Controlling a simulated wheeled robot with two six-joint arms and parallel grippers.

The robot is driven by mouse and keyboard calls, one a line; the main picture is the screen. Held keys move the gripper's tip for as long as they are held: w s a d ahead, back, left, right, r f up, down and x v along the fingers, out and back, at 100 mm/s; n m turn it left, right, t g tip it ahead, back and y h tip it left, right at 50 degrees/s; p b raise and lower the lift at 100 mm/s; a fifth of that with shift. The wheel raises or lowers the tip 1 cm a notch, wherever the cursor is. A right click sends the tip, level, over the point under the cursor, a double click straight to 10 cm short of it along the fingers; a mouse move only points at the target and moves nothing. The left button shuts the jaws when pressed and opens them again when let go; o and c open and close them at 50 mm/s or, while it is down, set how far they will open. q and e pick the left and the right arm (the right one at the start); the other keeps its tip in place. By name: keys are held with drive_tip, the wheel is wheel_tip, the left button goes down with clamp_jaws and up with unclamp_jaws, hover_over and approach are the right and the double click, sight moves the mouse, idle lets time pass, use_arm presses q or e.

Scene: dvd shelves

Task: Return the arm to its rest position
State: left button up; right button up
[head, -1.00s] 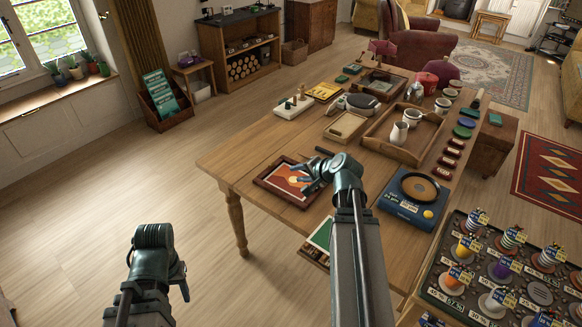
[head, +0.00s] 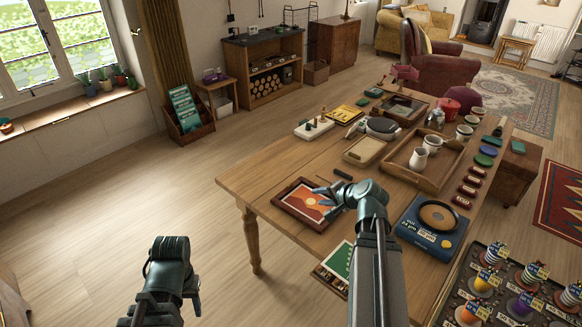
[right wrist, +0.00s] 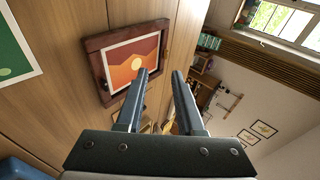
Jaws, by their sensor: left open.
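My right gripper (head: 326,198) is over the table, above the right edge of a framed orange sunset picture (head: 303,203). In the right wrist view its two blue-grey fingers (right wrist: 160,88) are apart with nothing between them, and the framed picture (right wrist: 131,62) lies beyond them. My left gripper (head: 192,292) is low at the bottom left, over the floor and clear of the table. It is open, though its fingers are hard to make out.
The wooden table (head: 250,183) carries a wooden tray (head: 440,178), a blue box with a round dark disc (head: 432,228) and several small items. A display of cups and discs (head: 510,290) stands at the lower right. Floor (head: 110,215) left of the table is clear.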

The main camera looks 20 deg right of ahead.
drive_tip(key=s+a+f+n+g+y+p, duration=0.1)
drive_tip(key=a+f+n+g, duration=0.2)
drive_tip(key=a, duration=0.6)
drive_tip(key=s+a+n+g+y+p, duration=0.15)
drive_tip(key=a+n, duration=0.35)
drive_tip(key=a, duration=0.5)
drive_tip(key=s+a+n+g+h+p, duration=0.2)
drive_tip(key=s+a+n+g+h, duration=0.3)
drive_tip(key=s+a+n, duration=0.5)
drive_tip(key=s+a, duration=0.1)
drive_tip(key=a, duration=0.3)
drive_tip(key=shift+f+g+h, duration=0.25)
drive_tip(key=shift+g+h, duration=0.1)
